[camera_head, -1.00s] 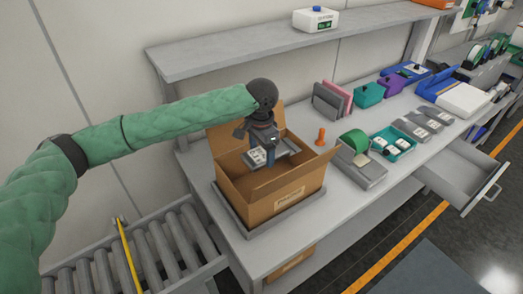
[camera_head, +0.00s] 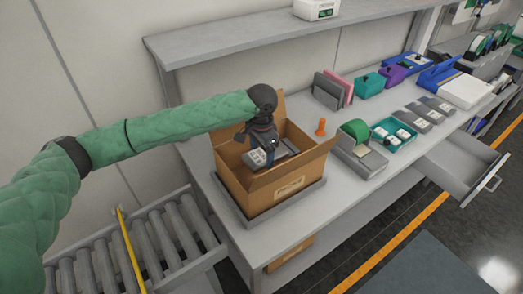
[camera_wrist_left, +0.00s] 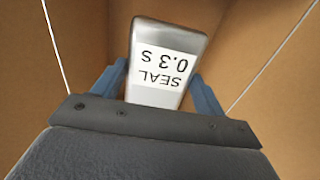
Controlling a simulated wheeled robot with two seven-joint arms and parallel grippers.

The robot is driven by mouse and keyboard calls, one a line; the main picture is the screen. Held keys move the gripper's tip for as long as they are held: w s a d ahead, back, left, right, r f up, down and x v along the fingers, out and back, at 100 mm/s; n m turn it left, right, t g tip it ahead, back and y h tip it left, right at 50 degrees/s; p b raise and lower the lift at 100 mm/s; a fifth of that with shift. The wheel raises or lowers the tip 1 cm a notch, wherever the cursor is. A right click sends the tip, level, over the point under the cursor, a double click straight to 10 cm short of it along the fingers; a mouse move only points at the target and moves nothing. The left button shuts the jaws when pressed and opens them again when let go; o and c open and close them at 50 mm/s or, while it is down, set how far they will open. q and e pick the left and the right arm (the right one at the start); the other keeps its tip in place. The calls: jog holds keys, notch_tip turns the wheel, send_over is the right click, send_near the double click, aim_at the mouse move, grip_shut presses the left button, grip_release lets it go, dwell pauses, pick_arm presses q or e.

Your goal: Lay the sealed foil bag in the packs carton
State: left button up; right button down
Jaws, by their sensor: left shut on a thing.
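My left gripper (camera_head: 270,147) reaches down inside the open packs carton (camera_head: 287,192), between its side walls. It is shut on the silvery foil bag (camera_head: 256,158). In the left wrist view the bag (camera_wrist_left: 163,60) shows a white label reading "SEAL 0.3 S", with the blue fingers of the gripper (camera_wrist_left: 158,82) on both sides of it. Brown cardboard walls surround the bag there. The carton's front wall hides the lower part of its inside, so I cannot tell whether the bag touches the bottom. My right gripper is not in view.
The carton stands in a grey tray (camera_head: 250,222) on the bench. Right of it are an orange peg (camera_head: 321,128), a grey device with a green cover (camera_head: 362,156) and a teal bin (camera_head: 394,136). A shelf (camera_head: 270,47) runs behind; a roller conveyor (camera_head: 150,245) lies at left.

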pick_arm(q)
jog(key=o, duration=0.8)
jog(key=shift+c, duration=0.2)
jog(key=o, duration=0.4)
jog(key=shift+c, duration=0.2)
jog(key=shift+r, duration=0.35)
notch_tip(320, 180, up, 5)
jog(key=b, duration=0.2)
jog(key=shift+r+b, duration=0.2)
jog(key=shift+b, duration=0.15)
jog(key=shift+r, duration=0.85)
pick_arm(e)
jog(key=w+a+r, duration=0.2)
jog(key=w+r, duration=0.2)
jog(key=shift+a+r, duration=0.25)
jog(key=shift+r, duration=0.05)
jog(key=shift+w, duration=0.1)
